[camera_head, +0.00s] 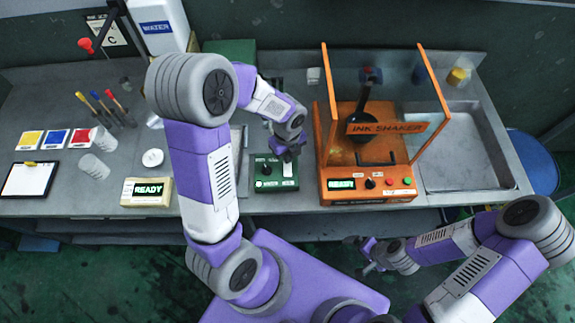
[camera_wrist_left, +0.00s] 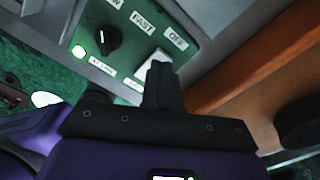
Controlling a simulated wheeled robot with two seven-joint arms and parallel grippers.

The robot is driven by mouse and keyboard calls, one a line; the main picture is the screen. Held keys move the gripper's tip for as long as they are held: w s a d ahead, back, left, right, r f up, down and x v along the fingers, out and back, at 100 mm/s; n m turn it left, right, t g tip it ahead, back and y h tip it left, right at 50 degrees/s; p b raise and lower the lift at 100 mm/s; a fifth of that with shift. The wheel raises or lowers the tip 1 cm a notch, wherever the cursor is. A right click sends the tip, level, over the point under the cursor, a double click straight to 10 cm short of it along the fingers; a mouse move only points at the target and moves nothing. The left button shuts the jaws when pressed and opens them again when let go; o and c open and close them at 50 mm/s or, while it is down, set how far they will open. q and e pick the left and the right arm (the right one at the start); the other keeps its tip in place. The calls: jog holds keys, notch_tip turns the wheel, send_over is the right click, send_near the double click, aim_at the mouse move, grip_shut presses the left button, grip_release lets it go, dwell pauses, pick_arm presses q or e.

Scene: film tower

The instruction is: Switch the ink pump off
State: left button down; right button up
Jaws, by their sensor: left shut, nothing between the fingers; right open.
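The ink pump is a green control box (camera_head: 258,186) on the bench, left of the orange ink shaker. It carries a black knob (camera_wrist_left: 106,42), a lit round lamp (camera_wrist_left: 79,51) and a white switch (camera_wrist_left: 152,64). Labels beside them include FAST and OFF. My left gripper (camera_head: 288,156) is shut and empty, close above the switch side of the box. In the left wrist view its fingertips (camera_wrist_left: 160,66) overlap the white switch and hide part of it. I cannot tell whether they touch. My right gripper (camera_head: 358,254) is open and empty, in front of the bench.
The orange ink shaker (camera_head: 330,150) stands close to the right of the box. A READY display box (camera_head: 147,192) sits to the left, with a white round lid (camera_head: 153,157) behind it. A sink (camera_head: 465,160) is at the right.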

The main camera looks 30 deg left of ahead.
pick_arm(q)
jog(key=shift+f+b, duration=0.75)
jog(key=shift+f, duration=0.2)
dwell(1.0)
notch_tip(320, 180, up, 7)
jog(key=p, duration=0.6)
jog(key=shift+r, duration=0.1)
dwell(0.4)
jog(key=shift+s, duration=0.1)
